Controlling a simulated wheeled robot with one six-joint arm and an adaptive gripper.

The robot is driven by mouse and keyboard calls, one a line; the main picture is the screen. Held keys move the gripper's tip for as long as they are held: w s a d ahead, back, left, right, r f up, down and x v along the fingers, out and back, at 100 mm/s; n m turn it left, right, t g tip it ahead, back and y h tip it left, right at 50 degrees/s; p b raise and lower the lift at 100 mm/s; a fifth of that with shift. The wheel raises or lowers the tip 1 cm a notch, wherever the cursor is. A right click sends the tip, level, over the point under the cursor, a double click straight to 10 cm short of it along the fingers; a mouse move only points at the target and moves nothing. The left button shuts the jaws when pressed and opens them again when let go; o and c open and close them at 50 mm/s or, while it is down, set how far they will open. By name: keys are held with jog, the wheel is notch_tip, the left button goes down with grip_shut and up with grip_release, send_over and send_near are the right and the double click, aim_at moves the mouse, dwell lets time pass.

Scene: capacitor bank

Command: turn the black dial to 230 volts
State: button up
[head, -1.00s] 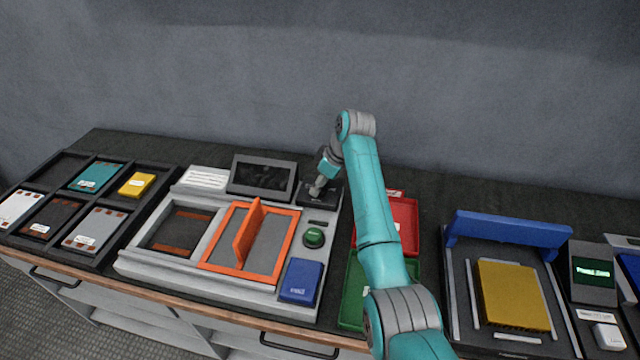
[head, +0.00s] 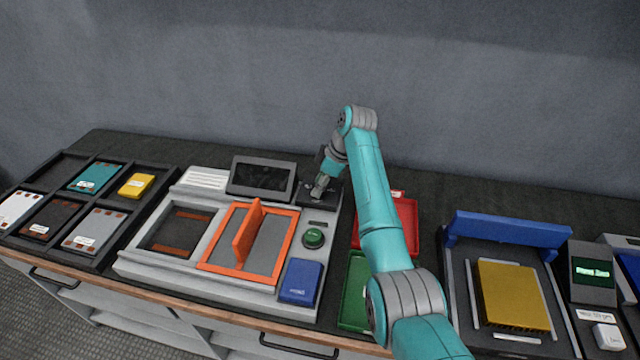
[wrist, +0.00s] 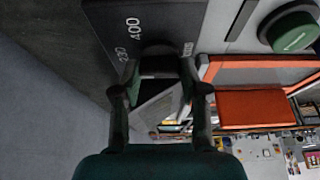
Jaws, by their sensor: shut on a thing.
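The black dial (wrist: 160,48) sits on a dark panel (wrist: 172,16) marked 400 and 230, with a third mark at the right too small to read. My gripper (wrist: 160,70) is shut on the dial, one finger on each side. The fingers hide much of the dial, so I cannot tell which mark it points to. In the head view my gripper (head: 318,192) reaches down onto the panel at the back right of the grey machine, and the dial is hidden there.
A dark screen (head: 262,178) stands left of the panel. In front are a green button (head: 314,238), an orange frame (head: 252,272) and a blue block (head: 300,281). Red (head: 404,222) and green (head: 354,300) trays lie at the right, partly behind my arm.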

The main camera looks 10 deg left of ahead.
jog(key=o, duration=1.1)
jog(key=shift+o, duration=0.2)
jog(key=v, duration=1.2)
